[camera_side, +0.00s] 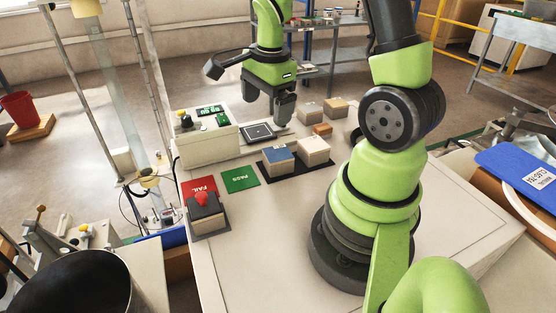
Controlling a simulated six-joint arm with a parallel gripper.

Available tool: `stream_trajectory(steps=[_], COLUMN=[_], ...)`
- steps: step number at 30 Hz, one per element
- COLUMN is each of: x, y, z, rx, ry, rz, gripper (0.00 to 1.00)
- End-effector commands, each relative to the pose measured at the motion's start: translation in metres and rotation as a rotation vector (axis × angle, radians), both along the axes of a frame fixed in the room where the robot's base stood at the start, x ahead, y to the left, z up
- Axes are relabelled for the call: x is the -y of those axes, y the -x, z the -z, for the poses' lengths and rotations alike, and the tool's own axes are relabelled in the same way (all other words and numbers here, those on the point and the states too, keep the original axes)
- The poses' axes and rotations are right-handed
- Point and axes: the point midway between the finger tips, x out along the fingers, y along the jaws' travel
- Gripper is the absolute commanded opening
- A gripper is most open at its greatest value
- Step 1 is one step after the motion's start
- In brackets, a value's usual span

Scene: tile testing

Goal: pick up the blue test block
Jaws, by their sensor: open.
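The blue test block (279,153) has a blue top and beige sides. It sits on a black mat (272,172) near the middle of the table, beside a beige block (314,147) to its right. My gripper (281,120) points down from the green wrist and is open. It hangs above the table, higher in the picture than the blue block and apart from it. Nothing shows between its fingers.
A white tester box with small screens and a dark plate (259,132) stands left of my gripper. Several tan blocks (307,110) lie to the right.

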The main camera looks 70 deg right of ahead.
Motion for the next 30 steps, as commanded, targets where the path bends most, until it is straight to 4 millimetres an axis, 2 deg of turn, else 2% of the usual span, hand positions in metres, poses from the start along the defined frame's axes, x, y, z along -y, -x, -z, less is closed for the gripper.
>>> stream_trajectory(steps=[1, 3, 8, 16, 23, 30], x=[0.009, 0.018, 0.027, 0.028, 0.028, 0.031], y=[0.004, 0.007, 0.013, 0.013, 0.013, 0.012], z=[0.016, 0.032, 0.053, 0.090, 0.105, 0.139], rx=[-0.035, -0.063, -0.097, -0.103, -0.100, -0.103], ry=[-0.020, -0.036, -0.055, -0.059, -0.057, -0.058], rz=[0.094, 0.205, 0.340, 0.357, 0.355, 0.355], gripper=[0.94, 0.94, 0.94, 0.94, 0.94, 0.94])
